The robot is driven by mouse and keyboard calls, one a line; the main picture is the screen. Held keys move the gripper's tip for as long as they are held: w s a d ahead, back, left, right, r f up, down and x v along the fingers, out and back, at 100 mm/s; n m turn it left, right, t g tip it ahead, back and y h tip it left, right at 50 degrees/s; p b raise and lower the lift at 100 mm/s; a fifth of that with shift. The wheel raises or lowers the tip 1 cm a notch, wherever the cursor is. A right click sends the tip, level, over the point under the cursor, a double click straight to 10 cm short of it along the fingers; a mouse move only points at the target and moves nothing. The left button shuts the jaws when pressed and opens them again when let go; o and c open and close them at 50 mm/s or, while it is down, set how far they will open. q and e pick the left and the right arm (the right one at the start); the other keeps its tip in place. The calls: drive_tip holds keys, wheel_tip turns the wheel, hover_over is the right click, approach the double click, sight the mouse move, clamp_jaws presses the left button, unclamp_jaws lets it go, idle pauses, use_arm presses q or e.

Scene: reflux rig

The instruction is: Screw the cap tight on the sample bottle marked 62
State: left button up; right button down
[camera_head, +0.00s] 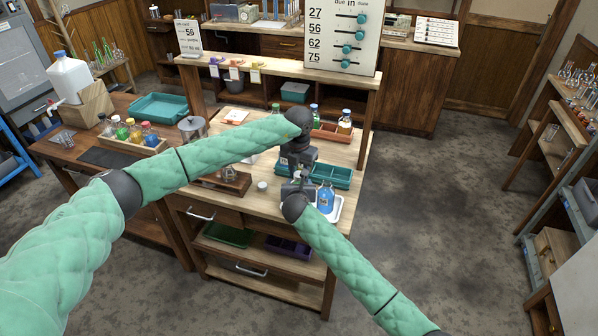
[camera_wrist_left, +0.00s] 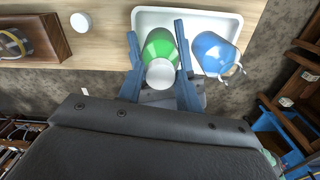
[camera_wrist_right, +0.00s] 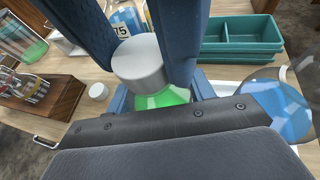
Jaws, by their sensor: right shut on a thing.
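A bottle of green liquid with a white cap (camera_wrist_right: 138,62) stands upright in my grip; the green body (camera_wrist_left: 160,45) shows in the left wrist view. The cap sits at the bottle's top; whether it is tight cannot be told. No number shows on this bottle. My right gripper (camera_wrist_right: 160,95) is shut on the bottle below the cap, reaching in from the side. My left gripper (camera_wrist_left: 158,32) points down from above, its open fingers either side of the cap, with small gaps. In the head view the bottle is mostly hidden behind my grippers.
A white tray (camera_wrist_left: 142,18) lies below, holding a blue bottle (camera_wrist_left: 212,52). A loose white disc (camera_wrist_left: 80,22) lies on the table near a wooden stand (camera_wrist_left: 40,35). A teal divided tray (camera_wrist_right: 240,38) and a bottle marked 75 (camera_wrist_right: 124,22) stand behind.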

use_arm(q)
drive_tip(key=shift+o, duration=1.3)
drive_tip(key=shift+r, duration=0.15)
drive_tip(key=shift+r, duration=2.1)
drive_tip(key=shift+c, duration=0.4)
drive_tip(key=shift+r+n, duration=1)
drive_tip(key=shift+r, duration=0.75)
drive_tip(key=shift+f, duration=0.1)
